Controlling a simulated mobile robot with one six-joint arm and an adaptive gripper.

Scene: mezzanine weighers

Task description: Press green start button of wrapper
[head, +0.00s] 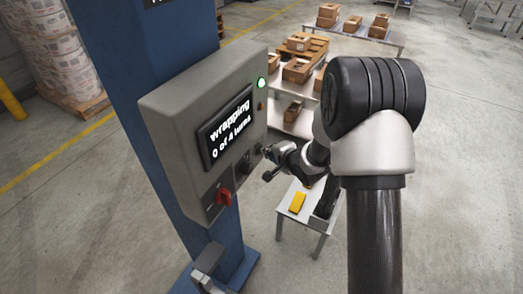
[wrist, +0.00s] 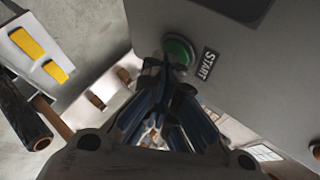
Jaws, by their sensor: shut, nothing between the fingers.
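The wrapper's grey control box (head: 165,125) is mounted on a blue column. Its display (head: 228,128) reads "wrapping 0 of 4 turns". The green start button (wrist: 181,48) shows in the wrist view beside a black START label (wrist: 207,64). My gripper (head: 266,154) is shut and empty at the lower right of the box face. In the wrist view its fingertips (wrist: 168,66) overlap the button's lower edge. I cannot tell whether they touch or press it. In the head view the button is hidden by my gripper.
A green lamp (head: 262,83) is lit near the box's top right. A red rotary switch (head: 223,196) sits low on the box. A small table (head: 313,219) with a yellow item (head: 297,202) stands below my arm. Tables with cartons (head: 299,68) stand behind; open floor lies left.

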